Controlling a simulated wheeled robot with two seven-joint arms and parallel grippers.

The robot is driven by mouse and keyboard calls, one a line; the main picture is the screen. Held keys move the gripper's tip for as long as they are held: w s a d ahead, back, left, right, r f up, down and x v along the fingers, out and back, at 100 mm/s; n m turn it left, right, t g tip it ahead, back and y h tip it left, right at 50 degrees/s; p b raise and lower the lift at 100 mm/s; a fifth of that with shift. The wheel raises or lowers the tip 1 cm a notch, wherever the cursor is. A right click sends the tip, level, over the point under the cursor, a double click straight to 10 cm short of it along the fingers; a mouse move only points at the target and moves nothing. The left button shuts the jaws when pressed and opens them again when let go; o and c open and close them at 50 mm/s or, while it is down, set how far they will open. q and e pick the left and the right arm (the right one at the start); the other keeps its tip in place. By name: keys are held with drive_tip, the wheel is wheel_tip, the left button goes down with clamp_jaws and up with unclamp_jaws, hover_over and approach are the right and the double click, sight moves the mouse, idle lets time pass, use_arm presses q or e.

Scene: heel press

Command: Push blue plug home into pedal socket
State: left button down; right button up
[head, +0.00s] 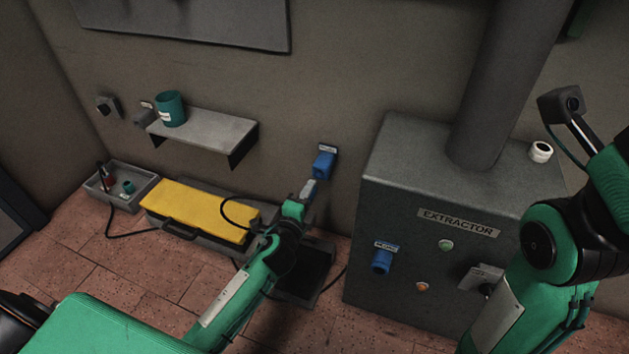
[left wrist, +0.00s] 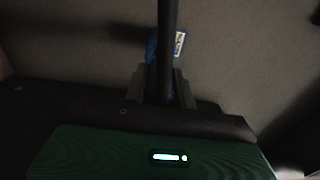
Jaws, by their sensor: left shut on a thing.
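A blue fitting (head: 323,164) sits on the back wall below a small label I cannot read. My left gripper (head: 309,188) is right up against it from below and in front, shut on the blue plug, which is mostly hidden by the fingers. In the left wrist view blue (left wrist: 152,48) shows beside the white label (left wrist: 180,43), and a black cable runs between the fingers (left wrist: 160,88). I cannot tell where plug ends and socket begins, or how deep the plug sits. My right arm is at the right edge; its gripper is not in view.
The grey extractor cabinet (head: 400,200) stands to the right, with another blue fitting (head: 382,261) on its front. A yellow-topped case (head: 195,208), a grey tray (head: 142,194) and a wall shelf (head: 210,127) with a green cup (head: 170,109) are to the left.

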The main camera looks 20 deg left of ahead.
use_arm(q)
drive_tip(key=shift+s, duration=0.5)
drive_tip(key=shift+s+f, duration=0.15)
drive_tip(key=shift+s, duration=0.05)
